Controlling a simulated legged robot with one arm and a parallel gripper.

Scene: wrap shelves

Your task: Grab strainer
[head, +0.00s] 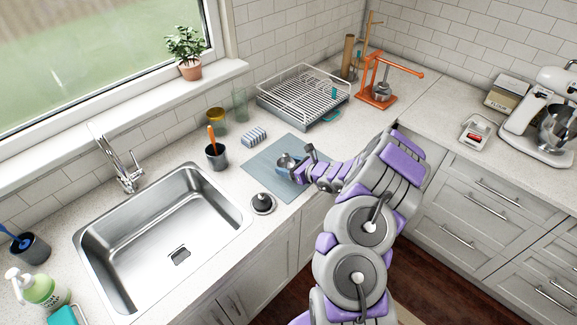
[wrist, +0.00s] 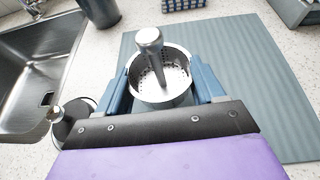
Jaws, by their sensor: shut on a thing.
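The strainer (wrist: 175,93) is a small metal cup with holes in its bottom and a grey knobbed handle that rises in front of it in the wrist view. In the head view the strainer (head: 284,161) shows over the blue-grey mat (head: 262,180). My gripper (wrist: 162,85) has one blue finger on each side of the strainer and is shut on it. In the head view my gripper (head: 300,166) is partly hidden by its own wrist. Whether the strainer touches the mat (wrist: 270,100) is hard to tell.
The metal sink (head: 165,230) lies left of the mat. A sink plug (head: 263,203) sits on the counter between them. A dark cup (head: 216,156), a striped sponge (head: 254,135) and a dish rack (head: 303,95) stand behind. The mat's right part is clear.

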